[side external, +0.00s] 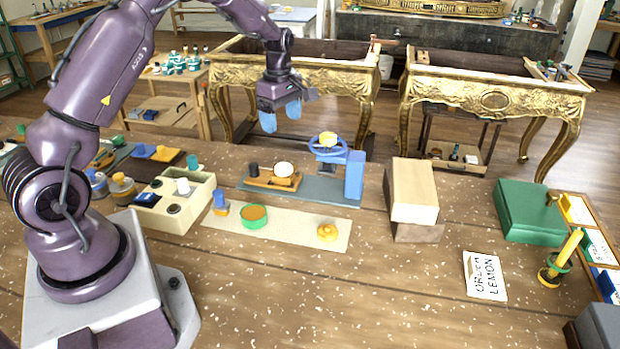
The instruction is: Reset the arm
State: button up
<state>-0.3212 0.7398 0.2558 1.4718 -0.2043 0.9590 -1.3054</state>
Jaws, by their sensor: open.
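My gripper (280,117) hangs in the air, pointing down, above the back part of the workbench. Its two blue fingers are apart, with nothing between them. Below it and a little to the right stands a blue press-like stand (354,175) with a yellow knob on top, set on a grey-blue board (312,193). A small wooden holder (262,178) with a white round piece lies on the same board. The gripper appears clear of all of these.
On the bench are a cream compartment tray (172,218), a pale mat (290,229) with small round pieces, a wooden block (412,190), a green box (530,211), a printed card (484,276) and a yellow candle-like stick (567,248). The front middle of the bench (350,300) is clear.

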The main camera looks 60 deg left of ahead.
jog(key=s+d+r+m+t, duration=0.2)
jog(key=s+d+r+m, duration=0.7)
jog(key=s+d+m, duration=0.2)
jog(key=s+d+r+m+t, duration=0.3)
jog(key=s+d+r+m, duration=0.6)
jog(key=s+d+m, duration=0.2)
jog(key=shift+s+d+t, duration=0.25)
jog(key=shift+d+t, duration=0.05)
jog(key=shift+d, duration=0.05)
